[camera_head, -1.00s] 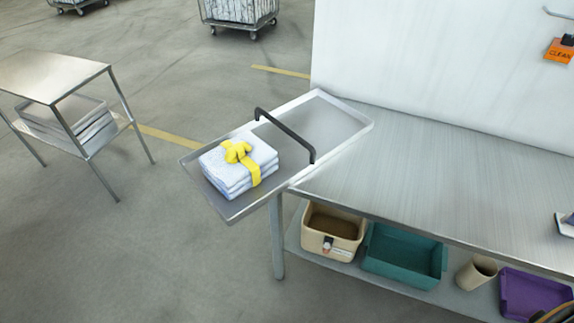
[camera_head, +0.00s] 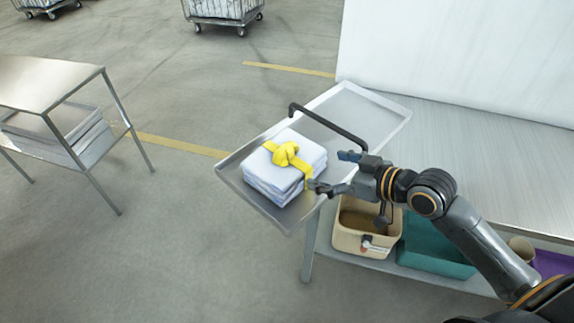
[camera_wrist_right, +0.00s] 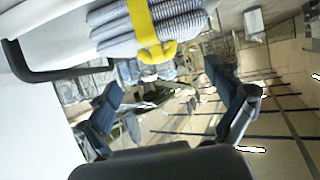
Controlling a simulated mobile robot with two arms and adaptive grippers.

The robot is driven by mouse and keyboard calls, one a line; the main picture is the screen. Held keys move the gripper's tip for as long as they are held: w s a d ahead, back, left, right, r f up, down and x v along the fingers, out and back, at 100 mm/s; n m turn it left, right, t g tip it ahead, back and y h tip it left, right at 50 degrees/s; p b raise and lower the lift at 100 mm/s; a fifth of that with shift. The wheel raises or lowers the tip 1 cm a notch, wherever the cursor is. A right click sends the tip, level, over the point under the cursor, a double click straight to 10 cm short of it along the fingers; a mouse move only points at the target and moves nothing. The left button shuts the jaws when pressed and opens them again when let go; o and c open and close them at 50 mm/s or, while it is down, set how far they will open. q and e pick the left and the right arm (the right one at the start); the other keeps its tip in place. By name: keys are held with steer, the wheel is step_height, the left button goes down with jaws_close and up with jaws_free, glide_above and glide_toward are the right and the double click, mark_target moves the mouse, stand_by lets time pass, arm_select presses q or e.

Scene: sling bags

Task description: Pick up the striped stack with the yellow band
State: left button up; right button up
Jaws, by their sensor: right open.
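In the right wrist view the striped stack (camera_wrist_right: 195,24) and yellow band (camera_wrist_right: 146,30) are at the top, beyond the open fingers (camera_wrist_right: 175,100). My left gripper is out of view.
A dark handle (camera_head: 325,125) arches over the tray behind my right gripper. The tray's left end overhangs the metal table (camera_head: 480,155). A beige bin (camera_head: 352,238) and a teal bin (camera_head: 430,255) stand on the shelf below. A metal side table (camera_head: 50,85) stands left.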

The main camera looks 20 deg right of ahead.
mark_target(289, 148)
steer(key=shift+y, duration=0.3)
steer(key=w+a, duration=0.1)
steer(key=w, duration=0.1)
steer(key=w+a+p, duration=0.1)
steer(key=w, duration=0.2)
steer(key=w+a+f, duration=0.1)
steer(key=w+a, duration=0.1)
steer(key=shift+w, duration=0.15)
steer(key=shift+w+a+f, duration=0.1)
steer(key=shift+w+f, duration=0.05)
steer(key=shift+w+a+p, duration=0.2)
steer(key=shift+w+p, duration=0.3)
steer(key=shift+w, duration=0.05)
steer(key=p+x, duration=0.1)
steer(key=x, duration=0.2)
steer(key=shift+w+d, duration=0.15)
steer(key=shift+w, duration=0.2)
steer(key=shift+w+a+f, duration=0.2)
steer(key=shift+w+f, duration=0.05)
steer(key=shift+w, duration=0.05)
steer(key=c, duration=1.7)
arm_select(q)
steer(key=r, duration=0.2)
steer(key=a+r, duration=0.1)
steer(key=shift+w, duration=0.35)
arm_select(e)
steer(key=shift+c, duration=1.1)
